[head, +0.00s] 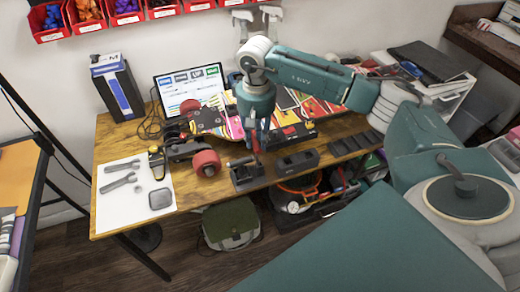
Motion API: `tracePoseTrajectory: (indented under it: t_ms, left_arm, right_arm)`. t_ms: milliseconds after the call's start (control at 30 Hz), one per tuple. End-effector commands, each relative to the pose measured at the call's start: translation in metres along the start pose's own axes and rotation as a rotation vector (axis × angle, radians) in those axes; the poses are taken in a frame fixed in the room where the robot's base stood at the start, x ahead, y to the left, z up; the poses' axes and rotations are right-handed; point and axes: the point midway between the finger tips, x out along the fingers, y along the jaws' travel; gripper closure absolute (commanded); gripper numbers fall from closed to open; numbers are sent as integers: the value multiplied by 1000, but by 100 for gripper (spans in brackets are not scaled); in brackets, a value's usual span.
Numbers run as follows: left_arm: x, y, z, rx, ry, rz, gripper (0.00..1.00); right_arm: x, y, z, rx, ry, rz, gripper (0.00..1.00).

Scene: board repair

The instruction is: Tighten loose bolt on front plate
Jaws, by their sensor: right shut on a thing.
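My right arm reaches in from the right. Its gripper (254,140) points down over the front middle of the wooden table, just above a small black block (246,178). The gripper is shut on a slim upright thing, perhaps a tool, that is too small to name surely. A colourful skateboard deck (290,103) lies behind it, partly hidden by my arm. A red wheel (206,163) and dark truck parts are left of the gripper. I cannot make out the front plate or its loose bolt. My left gripper is not in view.
A white sheet (113,212) with wrenches (122,182) lies at the table's left. More black holders (297,161) line the front edge. A laptop screen (190,85) and a black-blue box (117,88) stand behind. Red bins (48,30) hang on the wall.

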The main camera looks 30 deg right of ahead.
Motion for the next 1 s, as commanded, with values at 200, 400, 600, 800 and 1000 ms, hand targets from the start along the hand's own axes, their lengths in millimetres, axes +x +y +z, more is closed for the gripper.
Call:
tracePoseTrajectory:
  t_ms: [200,400,600,800,1000]
  left_arm:
    - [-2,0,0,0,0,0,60]
    - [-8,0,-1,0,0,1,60]
    - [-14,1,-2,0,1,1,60]
    - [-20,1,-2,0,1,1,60]
    - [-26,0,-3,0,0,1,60]
  right_arm:
    - [-4,-2,0,-2,0,-4,100]
    - [-16,-2,0,-2,1,-5,100]
    - [-29,-2,0,-2,1,-6,100]
    - [-41,-2,0,-2,1,-5,100]
    - [-53,-2,0,-2,2,-4,100]
